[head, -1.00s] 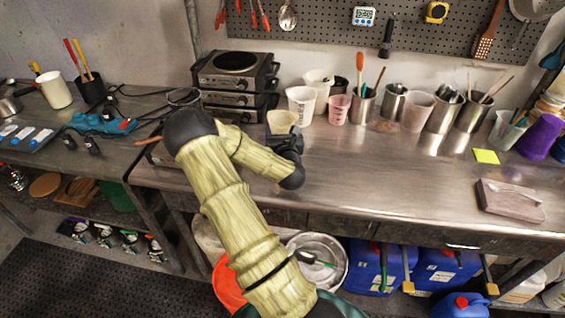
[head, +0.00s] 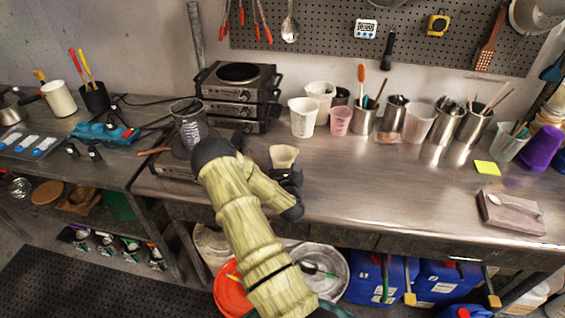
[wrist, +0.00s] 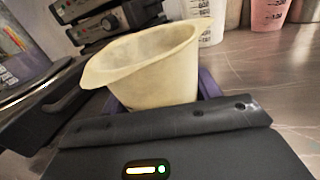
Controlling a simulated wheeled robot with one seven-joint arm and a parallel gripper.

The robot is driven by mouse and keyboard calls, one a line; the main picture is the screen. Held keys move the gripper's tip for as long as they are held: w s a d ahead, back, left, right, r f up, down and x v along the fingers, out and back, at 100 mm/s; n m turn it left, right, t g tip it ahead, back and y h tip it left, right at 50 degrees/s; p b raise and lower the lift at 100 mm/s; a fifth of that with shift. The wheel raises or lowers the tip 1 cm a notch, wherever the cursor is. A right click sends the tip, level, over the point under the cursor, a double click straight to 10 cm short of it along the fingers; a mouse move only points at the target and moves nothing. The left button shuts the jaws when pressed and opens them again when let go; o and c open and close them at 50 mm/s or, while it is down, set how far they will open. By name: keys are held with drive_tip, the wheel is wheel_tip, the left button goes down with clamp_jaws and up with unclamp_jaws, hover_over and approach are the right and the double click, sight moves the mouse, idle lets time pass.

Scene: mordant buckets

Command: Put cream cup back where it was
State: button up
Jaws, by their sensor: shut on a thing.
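The cream cup (head: 284,157) is in my gripper (head: 288,174), over the counter in front of the stacked hot plates. In the wrist view the cream cup (wrist: 148,68) fills the middle, its pouring lip toward the left and slightly tilted in the picture. My gripper (wrist: 155,108) is shut on the cup's lower part; the purple finger pads show at both sides. The cup's base is hidden behind the gripper body, so I cannot tell whether it touches the counter.
White measuring cups (head: 303,118) and a pink cup (head: 340,121) stand behind right. The steel counter (head: 400,185) is clear to the right, up to a yellow note (head: 487,167) and a block (head: 512,213).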

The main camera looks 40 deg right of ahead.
drive_tip(key=shift+f, duration=0.15)
drive_tip(key=shift+f, duration=0.1)
drive_tip(key=shift+f, duration=0.15)
drive_tip(key=o, duration=1.1)
drive_tip(key=shift+r, duration=0.25)
drive_tip(key=b+v, duration=0.2)
drive_tip(key=v, duration=1)
drive_tip(key=shift+b, duration=0.35)
